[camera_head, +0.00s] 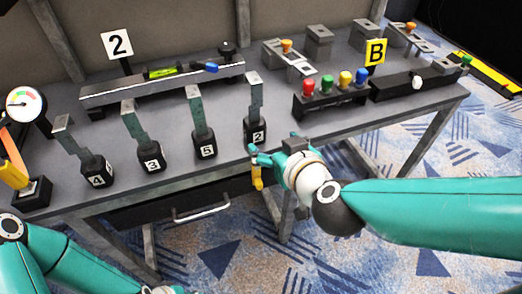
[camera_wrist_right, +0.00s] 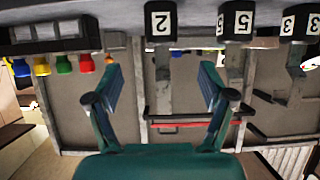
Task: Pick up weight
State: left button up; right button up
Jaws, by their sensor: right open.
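Several black weights with upright grey-green handles stand along the table's front: weight 4 (camera_head: 96,173), weight 3 (camera_head: 152,160), weight 5 (camera_head: 207,146) and weight 2 (camera_head: 256,133). My right gripper (camera_head: 262,160) is open and empty at the table's front edge, just in front of weight 2. In the right wrist view, the gripper (camera_wrist_right: 160,88) has its fingers spread, with weight 2 (camera_wrist_right: 160,22) centred beyond them and weight 5 (camera_wrist_right: 235,22) to the right. That view looks upside down.
A rack with coloured knobs (camera_head: 330,104) stands right of weight 2. A long bar with a green level (camera_head: 162,86) lies behind the weights. A dial gauge (camera_head: 24,105) is at far left. A drawer handle (camera_head: 202,212) sticks out below the tabletop.

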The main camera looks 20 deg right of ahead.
aim_at(261, 128)
jog(key=shift+t, duration=0.3)
jog(key=p+x, duration=0.1)
jog(key=x, duration=0.1)
jog(key=p+x, duration=0.2)
jog(key=shift+w+d, duration=0.2)
jog(key=shift+w, duration=0.05)
jog(key=x, duration=0.2)
jog(key=b+x, duration=0.1)
jog(key=x, duration=0.2)
jog(key=shift+s+a+f, duration=0.1)
jog(key=shift+f, duration=0.15)
jog(key=shift+w+f+b, duration=0.15)
jog(key=shift+w+b, duration=0.15)
jog(key=shift+w, duration=0.2)
jog(key=x, duration=0.3)
jog(key=b+x, duration=0.1)
jog(key=shift+w+a+f, duration=0.2)
jog(key=shift+a, duration=0.1)
jog(key=shift+w+f, duration=0.1)
jog(key=shift+w, duration=0.25)
pick_arm(q)
jog(key=shift+f, duration=0.4)
